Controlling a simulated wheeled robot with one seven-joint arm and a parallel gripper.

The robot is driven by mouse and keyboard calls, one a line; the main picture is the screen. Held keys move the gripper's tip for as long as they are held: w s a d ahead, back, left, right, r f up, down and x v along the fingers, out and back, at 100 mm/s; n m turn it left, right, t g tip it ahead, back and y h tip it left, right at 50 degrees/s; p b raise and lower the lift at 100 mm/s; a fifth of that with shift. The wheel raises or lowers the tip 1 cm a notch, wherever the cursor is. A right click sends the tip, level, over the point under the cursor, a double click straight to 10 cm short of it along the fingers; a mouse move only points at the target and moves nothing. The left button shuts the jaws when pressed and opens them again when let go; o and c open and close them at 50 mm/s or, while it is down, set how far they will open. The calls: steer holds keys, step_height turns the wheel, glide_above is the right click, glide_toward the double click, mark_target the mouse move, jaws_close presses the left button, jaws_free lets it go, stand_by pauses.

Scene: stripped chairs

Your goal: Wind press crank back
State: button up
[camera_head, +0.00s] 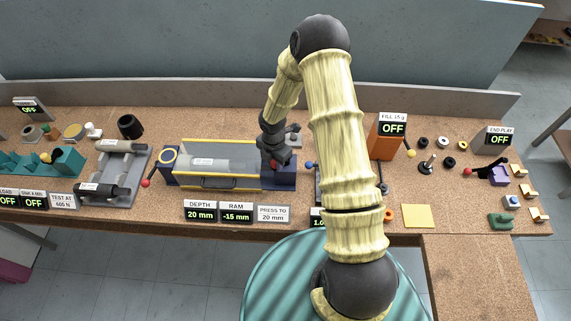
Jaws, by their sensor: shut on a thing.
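The press (215,183) stands at the left middle of the bench, with a yellow-edged guard, dark blue end blocks and a grey cylinder (205,163) lying inside. My gripper (275,163) is at the press's right end block, pointing down, shut on what appears to be the press crank. The crank is mostly hidden by the gripper; a small red spot shows by the fingertips. The depth display (200,212) reads 20 mm. The ram display (236,212) reads -15 mm. A sign (272,213) beside them reads PRESS TO 20 mm.
A blue-knobbed part (309,165) is close right of my gripper. A red-knobbed lever (146,183) is at the press's left. A grey cradle (125,165), orange box (384,140) and yellow pad (417,216) stand on the bench. A wall panel rises behind.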

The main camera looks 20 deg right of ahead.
steer(key=shift+s+d+f+n+p, duration=0.1)
steer(key=shift+s+d+n+p, duration=0.2)
steer(key=shift+n, duration=0.5)
steer(key=shift+s+d+r+n+p, duration=0.2)
steer(key=shift+n+p, duration=0.25)
steer(key=shift+n, duration=0.35)
steer(key=shift+s+d+f+n+p, duration=0.2)
steer(key=shift+s+n+p, duration=0.15)
steer(key=shift+n, duration=0.45)
steer(key=n+p, duration=0.1)
steer(key=d+n, duration=0.1)
steer(key=shift+s+n+p, duration=0.3)
steer(key=shift+n+p, duration=0.05)
steer(key=shift+n, duration=0.05)
steer(key=o, duration=1.9)
